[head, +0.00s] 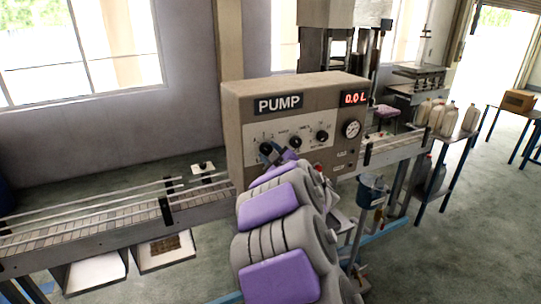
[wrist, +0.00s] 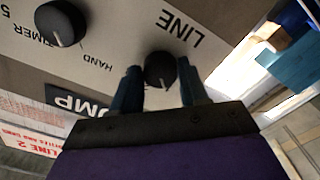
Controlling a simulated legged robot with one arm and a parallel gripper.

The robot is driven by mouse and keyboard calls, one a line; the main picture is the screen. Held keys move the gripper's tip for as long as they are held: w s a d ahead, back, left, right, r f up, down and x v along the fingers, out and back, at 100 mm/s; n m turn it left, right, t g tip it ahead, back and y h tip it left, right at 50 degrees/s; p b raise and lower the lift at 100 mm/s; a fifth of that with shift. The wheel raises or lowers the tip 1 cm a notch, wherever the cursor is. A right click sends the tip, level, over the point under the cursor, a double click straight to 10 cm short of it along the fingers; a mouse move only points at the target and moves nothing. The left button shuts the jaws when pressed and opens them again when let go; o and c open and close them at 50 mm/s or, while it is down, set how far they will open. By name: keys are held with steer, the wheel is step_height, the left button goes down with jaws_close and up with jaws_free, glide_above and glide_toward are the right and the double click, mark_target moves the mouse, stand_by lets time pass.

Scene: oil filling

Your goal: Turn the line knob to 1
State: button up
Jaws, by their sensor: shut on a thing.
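The line knob (wrist: 160,70) is a round black dial on the pump panel, under the upside-down word LINE in the wrist view. Its small white mark points toward the bottom of that view, toward my gripper. My gripper (wrist: 158,76) has one finger on each side of the knob and is shut on it. In the head view my gripper (head: 272,153) is at the leftmost knob of the grey pump box (head: 240,120), and my arm hides the panel below it. The numbers around the line knob cannot be read.
The timer knob (wrist: 60,23) is beside the line knob in the wrist view. The pump display (head: 355,98) reads 0.0 L, above a round gauge (head: 351,129). A conveyor (head: 90,228) runs past the box. Several jugs (head: 447,118) stand on a table at right.

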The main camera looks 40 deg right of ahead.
steer(key=o, duration=1.1)
steer(key=shift+w, duration=0.1)
steer(key=shift+c, duration=0.2)
steer(key=b+v, duration=0.4)
steer(key=v, duration=1.3)
steer(key=shift+s, duration=0.2)
steer(key=shift+d+f, duration=0.15)
